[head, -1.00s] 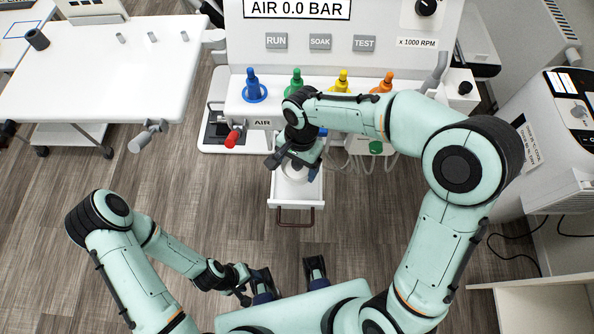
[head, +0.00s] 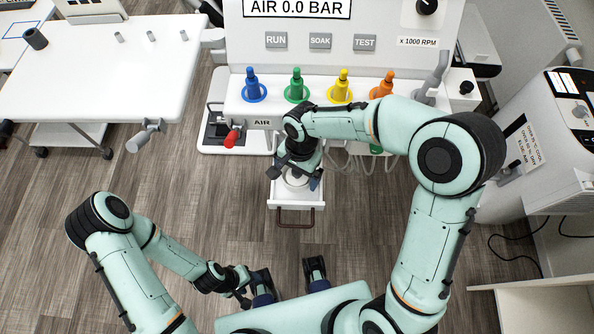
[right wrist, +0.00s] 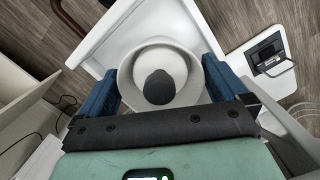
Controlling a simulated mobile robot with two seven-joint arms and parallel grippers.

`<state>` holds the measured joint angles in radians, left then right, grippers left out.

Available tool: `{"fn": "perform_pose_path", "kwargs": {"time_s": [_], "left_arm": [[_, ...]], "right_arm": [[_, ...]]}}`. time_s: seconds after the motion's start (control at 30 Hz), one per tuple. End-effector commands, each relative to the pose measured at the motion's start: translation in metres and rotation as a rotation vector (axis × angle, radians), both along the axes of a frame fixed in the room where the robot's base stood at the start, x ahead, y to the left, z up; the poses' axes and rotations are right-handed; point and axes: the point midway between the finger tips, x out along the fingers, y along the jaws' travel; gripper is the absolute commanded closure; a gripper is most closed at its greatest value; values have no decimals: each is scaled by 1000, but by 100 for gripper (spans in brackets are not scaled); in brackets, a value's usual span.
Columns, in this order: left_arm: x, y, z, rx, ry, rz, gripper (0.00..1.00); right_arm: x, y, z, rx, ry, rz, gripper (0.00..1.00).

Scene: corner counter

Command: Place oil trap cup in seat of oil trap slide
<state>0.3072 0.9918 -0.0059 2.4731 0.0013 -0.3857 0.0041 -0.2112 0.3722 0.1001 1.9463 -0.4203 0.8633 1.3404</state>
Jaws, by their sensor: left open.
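The oil trap cup (right wrist: 129,76) is pale and round. In the right wrist view it sits over the white oil trap slide (right wrist: 175,17), a pulled-out drawer that also shows in the head view (head: 283,203). A dark rounded knob (right wrist: 160,87) is at its middle. My right gripper (right wrist: 160,70) points down with its blue fingers on opposite sides of the cup, apparently against it. The seat under the cup is hidden, so I cannot tell whether the cup rests in it. My left gripper (head: 289,272) is open and empty near my base.
The slide's brown handle (head: 294,222) faces me. Behind it stands the machine with blue (head: 254,88), green (head: 296,88), yellow (head: 341,88) and orange (head: 381,86) fittings. A red-ended lever (head: 232,138) is left of the slide. A white table (head: 100,85) stands at left.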

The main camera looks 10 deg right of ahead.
Motion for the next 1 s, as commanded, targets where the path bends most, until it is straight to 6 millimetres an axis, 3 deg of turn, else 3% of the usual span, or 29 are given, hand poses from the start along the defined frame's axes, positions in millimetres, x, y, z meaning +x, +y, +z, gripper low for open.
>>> {"fn": "perform_pose_path", "kwargs": {"time_s": [0.23,0.7,1.0], "left_arm": [[2,0,5,0,-2,0,45],[6,0,17,0,-7,0,45],[7,0,19,0,-8,0,45]], "right_arm": [[2,-1,18,0,-6,-1,0],[10,-8,110,2,-4,1,0],[10,-10,123,0,0,0,0]]}}
